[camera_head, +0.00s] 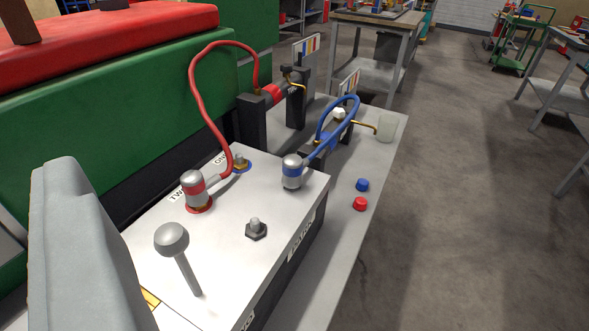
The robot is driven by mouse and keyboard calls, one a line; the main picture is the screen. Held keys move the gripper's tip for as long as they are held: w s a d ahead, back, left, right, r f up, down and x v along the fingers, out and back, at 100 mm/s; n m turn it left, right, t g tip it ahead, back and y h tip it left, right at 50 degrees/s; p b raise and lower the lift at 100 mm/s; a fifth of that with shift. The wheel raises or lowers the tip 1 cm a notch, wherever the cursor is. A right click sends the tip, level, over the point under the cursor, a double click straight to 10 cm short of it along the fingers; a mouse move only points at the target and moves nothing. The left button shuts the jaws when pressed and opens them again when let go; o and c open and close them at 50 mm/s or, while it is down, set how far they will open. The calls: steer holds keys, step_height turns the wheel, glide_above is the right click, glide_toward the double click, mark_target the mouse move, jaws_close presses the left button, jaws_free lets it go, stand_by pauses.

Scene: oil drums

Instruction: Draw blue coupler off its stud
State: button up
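The blue coupler (292,172) is a silver cap with a blue band, near the far right edge of the grey box top (225,255). A blue hose (325,140) runs from it. Whatever is beneath it is hidden, so I cannot tell how it sits on a stud. A red-banded coupler (195,189) stands on a red ring with a red hose (201,105). A stud with a blue ring (240,162) and one with a dark hex base (256,229) are bare. A large grey piece at left, seemingly part of my gripper (80,250), is apart from the blue coupler; no fingertip pair shows.
A ball-topped lever (172,240) rises from the near box top. Blue (362,185) and red caps (360,204) lie on the bench (335,230). A translucent cup (386,128) stands at its far edge.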

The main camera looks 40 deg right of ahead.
steer(key=shift+c, duration=0.3)
steer(key=m+g, duration=1.4)
steer(key=g, duration=0.3)
glide_above(293, 158)
steer(key=a, duration=0.1)
step_height(293, 158, down, 14)
steer(key=shift+r, duration=0.2)
steer(key=shift+d+f, duration=0.2)
steer(key=shift+d, duration=0.25)
steer(key=shift+m, duration=0.3)
steer(key=shift+f, duration=3.5)
steer(key=c, duration=1.1)
